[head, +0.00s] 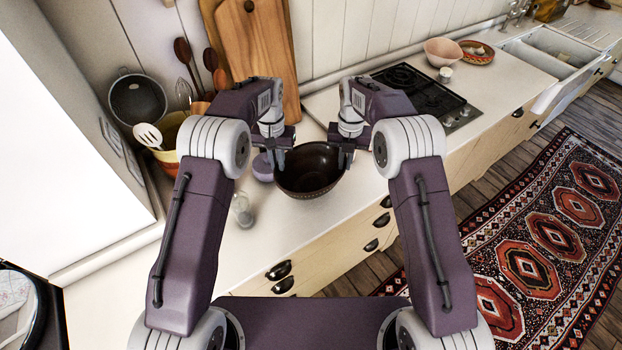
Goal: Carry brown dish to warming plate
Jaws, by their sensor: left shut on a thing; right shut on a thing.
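The brown dish (309,170) is a dark round bowl at the centre of the head view, over the white counter. My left gripper (279,160) is shut on its left rim. My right gripper (342,158) is shut on its right rim. The dish looks level and empty. I cannot tell whether its base touches the counter. The warming plate is probably the black hob-like plate (425,93) set in the counter to the right, behind my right arm; its left part is partly hidden.
A purple container (262,167) and a glass jar (242,210) stand close left of the dish. Cutting boards (255,50) lean on the wall behind. A pink bowl (443,52) and a small white cup (445,74) stand beyond the black plate.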

